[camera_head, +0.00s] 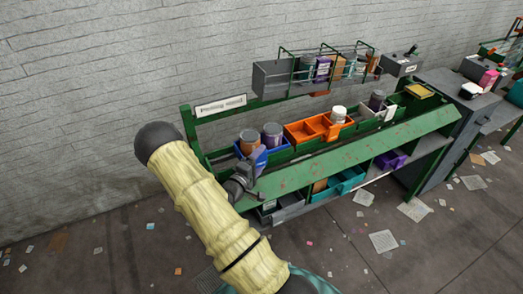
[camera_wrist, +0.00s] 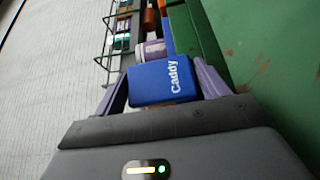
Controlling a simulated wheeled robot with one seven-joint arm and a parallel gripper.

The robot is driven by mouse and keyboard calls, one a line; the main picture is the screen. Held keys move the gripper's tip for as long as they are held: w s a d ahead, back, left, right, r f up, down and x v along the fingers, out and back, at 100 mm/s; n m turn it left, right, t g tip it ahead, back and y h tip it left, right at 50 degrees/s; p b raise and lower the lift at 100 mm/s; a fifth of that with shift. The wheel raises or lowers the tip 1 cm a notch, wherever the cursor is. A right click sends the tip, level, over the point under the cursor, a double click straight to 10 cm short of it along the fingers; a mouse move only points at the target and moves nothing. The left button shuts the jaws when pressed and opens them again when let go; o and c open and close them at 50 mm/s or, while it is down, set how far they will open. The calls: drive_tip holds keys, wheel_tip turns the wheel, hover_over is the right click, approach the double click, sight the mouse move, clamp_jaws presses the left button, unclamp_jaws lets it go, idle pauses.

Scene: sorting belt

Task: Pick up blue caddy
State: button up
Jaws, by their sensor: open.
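The blue caddy (camera_head: 280,149) sits at the left end of the green sorting belt's shelf. An orange-brown jar (camera_head: 249,141) and a grey-purple jar (camera_head: 272,134) stand in it. In the wrist view the caddy's blue face (camera_wrist: 150,84) carries the white word "Caddy". My gripper (camera_wrist: 161,82) is open, with a purple finger on each side of this face. I cannot tell whether the fingers touch it. In the head view my gripper (camera_head: 251,168) is at the caddy's front and hides part of it.
An orange caddy (camera_head: 311,133) with a white-capped bottle (camera_head: 338,115) stands to the right on the same shelf. A wire rack (camera_head: 278,75) hangs above. Teal (camera_head: 346,180) and purple (camera_head: 390,160) bins sit below. Papers litter the floor.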

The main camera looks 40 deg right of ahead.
drive_tip(key=shift+x, duration=0.8)
drive_tip(key=c, duration=0.7)
drive_tip(key=shift+r, duration=0.1)
wheel_tip(320, 180, up, 10)
drive_tip(key=shift+f, duration=0.1)
